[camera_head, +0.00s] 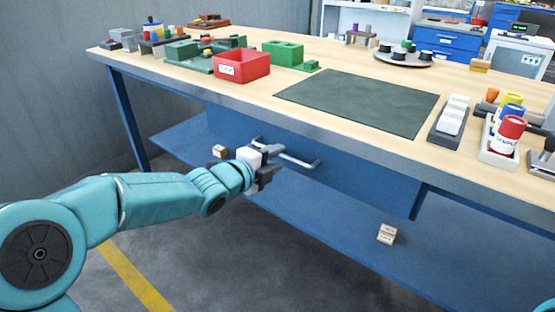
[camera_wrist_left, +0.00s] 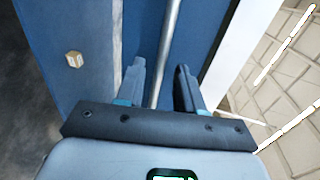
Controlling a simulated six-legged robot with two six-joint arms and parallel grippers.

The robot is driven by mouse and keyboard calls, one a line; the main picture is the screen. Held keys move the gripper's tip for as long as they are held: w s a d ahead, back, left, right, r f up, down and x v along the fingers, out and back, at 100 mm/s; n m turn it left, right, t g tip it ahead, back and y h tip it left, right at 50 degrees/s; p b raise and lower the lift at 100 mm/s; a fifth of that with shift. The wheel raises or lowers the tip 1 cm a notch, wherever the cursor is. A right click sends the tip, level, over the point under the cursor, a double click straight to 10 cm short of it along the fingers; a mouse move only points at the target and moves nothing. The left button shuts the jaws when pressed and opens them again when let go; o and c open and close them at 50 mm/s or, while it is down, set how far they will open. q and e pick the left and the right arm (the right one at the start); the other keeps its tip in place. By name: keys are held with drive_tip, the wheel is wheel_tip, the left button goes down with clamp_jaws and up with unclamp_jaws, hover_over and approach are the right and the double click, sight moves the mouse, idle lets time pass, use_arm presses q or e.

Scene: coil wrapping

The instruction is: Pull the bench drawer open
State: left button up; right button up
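The blue bench drawer (camera_head: 360,180) hangs under the front edge of the bench and looks shut. Its grey bar handle (camera_head: 302,162) runs along the drawer front. My left gripper (camera_head: 268,172) is in front of the left part of the handle, which it partly hides. In the left wrist view the handle bar (camera_wrist_left: 170,40) runs lengthwise into the gap between the two fingers of the left gripper (camera_wrist_left: 160,78). The fingers are apart, one on each side of the bar, and I see no clear contact. My right gripper is not in view.
The wooden bench top (camera_head: 300,85) holds a red bin (camera_head: 242,67), a dark green mat (camera_head: 360,101) and a white tray of bottles (camera_head: 497,155). A blue lower shelf (camera_head: 330,235) carries small boxes (camera_head: 387,234). The floor in front is clear.

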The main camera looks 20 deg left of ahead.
use_arm(q)
drive_tip(key=shift+x, duration=0.9)
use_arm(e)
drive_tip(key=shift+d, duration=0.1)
use_arm(q)
clamp_jaws()
drive_tip(key=shift+s+a, duration=0.1)
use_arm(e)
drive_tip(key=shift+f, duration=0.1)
